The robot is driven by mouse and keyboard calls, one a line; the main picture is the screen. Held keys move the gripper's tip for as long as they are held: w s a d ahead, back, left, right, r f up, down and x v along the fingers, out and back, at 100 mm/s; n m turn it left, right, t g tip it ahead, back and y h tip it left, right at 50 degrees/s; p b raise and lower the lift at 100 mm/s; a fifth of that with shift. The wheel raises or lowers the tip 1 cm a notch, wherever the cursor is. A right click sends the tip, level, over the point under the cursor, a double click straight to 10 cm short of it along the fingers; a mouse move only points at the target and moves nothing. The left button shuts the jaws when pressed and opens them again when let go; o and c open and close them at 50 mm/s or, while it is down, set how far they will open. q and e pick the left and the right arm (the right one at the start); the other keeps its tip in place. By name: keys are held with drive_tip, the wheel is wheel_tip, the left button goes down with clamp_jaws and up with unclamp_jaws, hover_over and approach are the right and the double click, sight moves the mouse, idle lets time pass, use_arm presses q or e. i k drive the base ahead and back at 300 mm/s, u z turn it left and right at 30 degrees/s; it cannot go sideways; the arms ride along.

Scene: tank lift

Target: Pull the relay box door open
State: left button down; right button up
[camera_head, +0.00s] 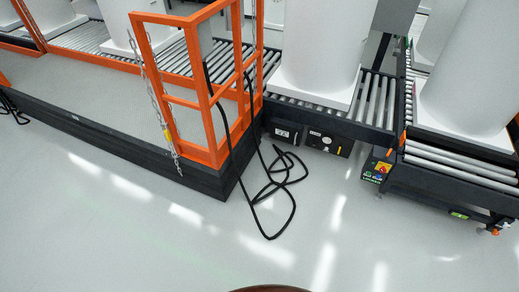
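Two dark boxes sit low under the roller conveyor in the middle of the view. The larger box (329,143) has a dark front with a round pale dial and small markings. A smaller dark box (287,132) with a light label is just left of it. I cannot tell which one is the relay box, and no open door shows on either. Neither of my grippers is in view.
An orange railing frame (206,142) with chains stands on a dark-edged platform (120,145) at left. A black cable (268,237) loops on the floor. White tanks (318,45) stand on rollers. The front floor (400,240) is mostly clear.

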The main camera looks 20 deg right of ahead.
sight(288, 134)
drive_tip(key=z, duration=1.4)
drive_tip(key=i, duration=1.7)
drive_tip(key=u, duration=0.95)
drive_tip(key=i, duration=0.7)
drive_tip(key=u, duration=0.75)
